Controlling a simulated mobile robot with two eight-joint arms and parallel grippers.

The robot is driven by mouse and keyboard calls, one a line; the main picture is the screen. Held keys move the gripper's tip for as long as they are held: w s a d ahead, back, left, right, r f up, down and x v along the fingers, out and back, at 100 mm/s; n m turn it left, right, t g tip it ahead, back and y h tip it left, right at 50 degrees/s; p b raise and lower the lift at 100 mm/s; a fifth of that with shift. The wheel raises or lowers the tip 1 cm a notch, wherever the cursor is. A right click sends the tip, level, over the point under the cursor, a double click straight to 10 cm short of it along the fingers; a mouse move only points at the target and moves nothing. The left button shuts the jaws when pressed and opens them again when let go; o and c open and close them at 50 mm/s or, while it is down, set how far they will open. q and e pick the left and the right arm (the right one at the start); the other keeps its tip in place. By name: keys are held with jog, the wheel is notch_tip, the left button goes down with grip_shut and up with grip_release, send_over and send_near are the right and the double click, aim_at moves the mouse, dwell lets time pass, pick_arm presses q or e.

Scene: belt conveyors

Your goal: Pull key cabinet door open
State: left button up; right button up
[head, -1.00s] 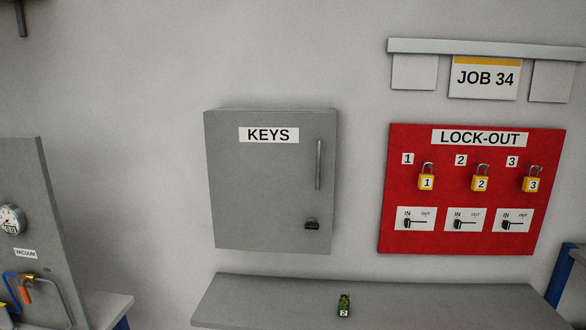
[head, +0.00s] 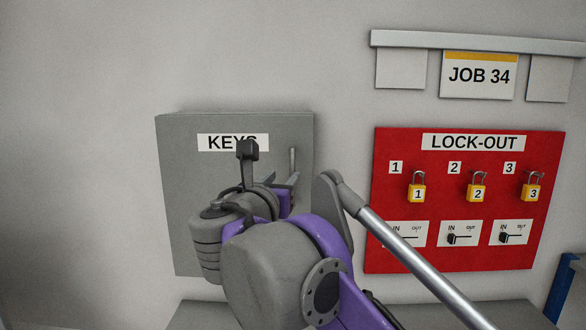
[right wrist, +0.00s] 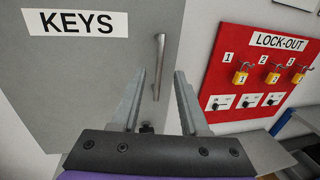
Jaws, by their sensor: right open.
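The grey key cabinet (head: 185,225) hangs on the wall with its door shut and a KEYS label (right wrist: 75,23) on it. Its upright bar handle (head: 293,163) is near the door's right edge; it also shows in the right wrist view (right wrist: 160,50). My right gripper (right wrist: 160,73) is open and empty in front of the door. In the right wrist view its fingers appear on either side of the handle's lower part; I see no contact. A dark lock (right wrist: 146,128) shows low between the fingers. In the head view my arm hides the door's lower right. My left gripper is not in view.
A red LOCK-OUT board (head: 390,255) with several yellow padlocks hangs to the right of the cabinet. A ledge with the JOB 34 card (head: 479,75) is above it. A grey shelf (head: 200,313) runs below the cabinet, partly hidden by my arm.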

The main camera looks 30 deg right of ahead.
aim_at(292, 168)
jog(key=x, duration=0.9)
jog(key=shift+p, duration=0.4)
grip_shut()
dwell(0.8)
